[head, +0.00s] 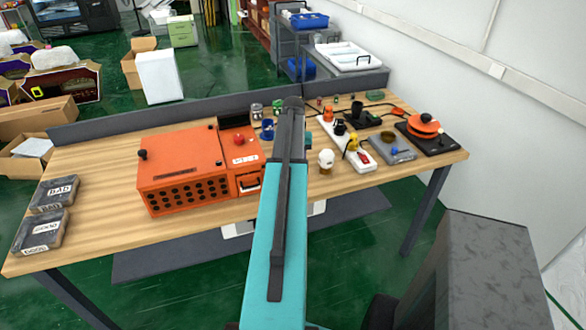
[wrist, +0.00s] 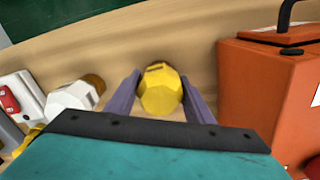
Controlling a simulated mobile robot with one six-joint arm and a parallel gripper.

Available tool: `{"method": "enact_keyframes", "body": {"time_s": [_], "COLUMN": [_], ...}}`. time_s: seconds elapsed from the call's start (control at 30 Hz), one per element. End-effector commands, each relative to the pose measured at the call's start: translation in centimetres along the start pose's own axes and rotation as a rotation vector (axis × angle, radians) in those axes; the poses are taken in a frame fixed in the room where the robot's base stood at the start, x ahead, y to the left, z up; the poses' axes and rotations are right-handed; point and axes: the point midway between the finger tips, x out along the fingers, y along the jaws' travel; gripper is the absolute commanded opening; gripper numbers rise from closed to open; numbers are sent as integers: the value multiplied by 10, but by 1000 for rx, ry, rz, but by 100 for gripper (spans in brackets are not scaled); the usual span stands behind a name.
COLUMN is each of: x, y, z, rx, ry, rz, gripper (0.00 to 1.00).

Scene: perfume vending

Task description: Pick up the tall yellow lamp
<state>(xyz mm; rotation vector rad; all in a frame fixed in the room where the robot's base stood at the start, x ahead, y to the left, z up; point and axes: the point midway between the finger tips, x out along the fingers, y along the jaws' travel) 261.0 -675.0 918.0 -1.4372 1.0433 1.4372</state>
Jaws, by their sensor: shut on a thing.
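The tall yellow lamp (wrist: 160,90) shows as a yellow faceted top in the middle of the wrist view. It stands between the two fingers of my gripper (wrist: 160,98), which are shut on it. Its lower part is hidden, so I cannot tell whether it touches the table. In the head view my teal arm covers the gripper and the held lamp.
The orange machine (wrist: 262,90) stands close on the right in the wrist view, on the left in the head view (head: 185,170). A white faceted lamp (wrist: 72,97) is close on the left, beside a power strip (head: 360,160). Several small items crowd the wooden table's (head: 110,165) right half.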

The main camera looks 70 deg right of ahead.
Motion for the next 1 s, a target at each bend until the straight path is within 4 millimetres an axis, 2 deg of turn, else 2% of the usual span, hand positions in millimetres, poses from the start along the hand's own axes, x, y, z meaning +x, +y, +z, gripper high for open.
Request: {"method": "enact_keyframes", "body": {"time_s": [0.27, 0.6, 1.0], "x": [-9, -33, -37], "y": [0, 0, 8], "z": [-1, -1, 43], "rx": [0, 0, 1], "ry": [2, 2, 1], "rz": [0, 0, 0], "gripper": [22, 22, 22]}}
